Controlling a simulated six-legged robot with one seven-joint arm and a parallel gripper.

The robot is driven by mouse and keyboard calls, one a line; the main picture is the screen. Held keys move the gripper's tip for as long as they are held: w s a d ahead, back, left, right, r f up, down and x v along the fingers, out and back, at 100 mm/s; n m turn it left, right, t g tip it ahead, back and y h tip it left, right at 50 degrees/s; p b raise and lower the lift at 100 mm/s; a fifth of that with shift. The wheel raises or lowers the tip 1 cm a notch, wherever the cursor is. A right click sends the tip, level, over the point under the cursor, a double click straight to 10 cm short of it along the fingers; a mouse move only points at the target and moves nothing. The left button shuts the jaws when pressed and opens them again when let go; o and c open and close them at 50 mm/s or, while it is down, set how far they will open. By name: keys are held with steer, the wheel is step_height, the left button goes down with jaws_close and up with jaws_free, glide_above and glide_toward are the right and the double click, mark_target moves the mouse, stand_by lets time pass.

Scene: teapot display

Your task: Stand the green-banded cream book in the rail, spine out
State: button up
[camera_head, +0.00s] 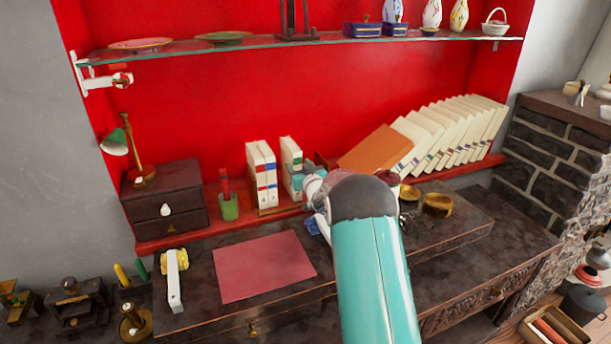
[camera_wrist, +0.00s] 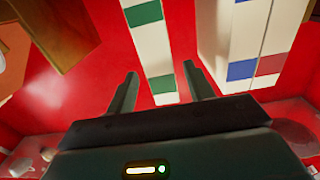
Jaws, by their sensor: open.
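The green-banded cream book (camera_head: 290,153) stands upright on the red shelf, its foot hidden by my gripper. It stands a little right of two cream books with blue and red bands (camera_head: 261,170), with a gap between. My gripper (camera_head: 303,183) is at the book's lower part, partly hidden by my teal arm. In the wrist view my gripper (camera_wrist: 160,70) is open, one finger on each side of the green-banded spine (camera_wrist: 151,45). Whether the fingers touch it I cannot tell. The wooden rail (camera_head: 280,210) shows low in front of the books.
A leaning orange book (camera_head: 375,149) and a row of slanted cream books (camera_head: 455,130) lie to the right. A green cup (camera_head: 228,207) and dark drawer box (camera_head: 164,200) stand left. A glass shelf (camera_head: 300,45) runs above. A red mat (camera_head: 263,267) lies clear on the desk.

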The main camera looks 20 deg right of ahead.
steer(key=s+a+r+m+g+h, duration=0.1)
steer(key=s+a+r+g, duration=0.25)
steer(key=s+r, duration=0.6)
steer(key=s+a+r+g+h, duration=0.15)
steer(key=s+a+r, duration=0.3)
steer(key=s, duration=0.95)
steer(key=s+a+f+g, duration=0.1)
steer(key=s+a+g, duration=0.1)
steer(key=s, duration=0.8)
steer(key=s+a+f+g+y, duration=0.1)
steer(key=s+a+f+g, duration=0.1)
steer(key=s, duration=0.8)
steer(key=s+a+f+n+g+y, duration=0.1)
steer(key=s+a+g, duration=0.2)
steer(key=s+a, duration=0.3)
steer(key=s, duration=0.5)
steer(key=shift+f, duration=0.2)
